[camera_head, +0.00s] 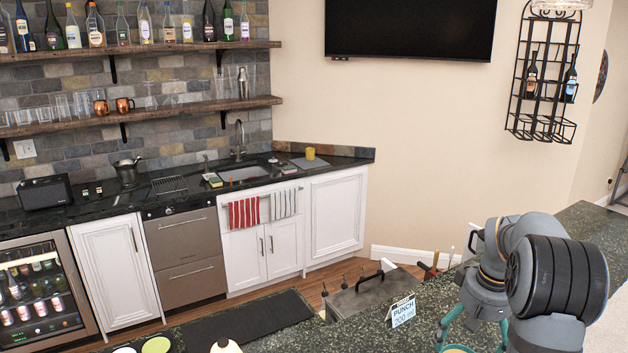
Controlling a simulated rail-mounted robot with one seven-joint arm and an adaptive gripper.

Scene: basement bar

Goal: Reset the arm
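My arm is folded at the lower right, with grey links and a large black ringed joint, over the dark speckled counter (360,335).
A "PUNCH 200 ml" card (402,311) stands on the counter left of my arm. A black mat (250,318) lies farther left. The back counter (100,205) has a sink (243,173).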

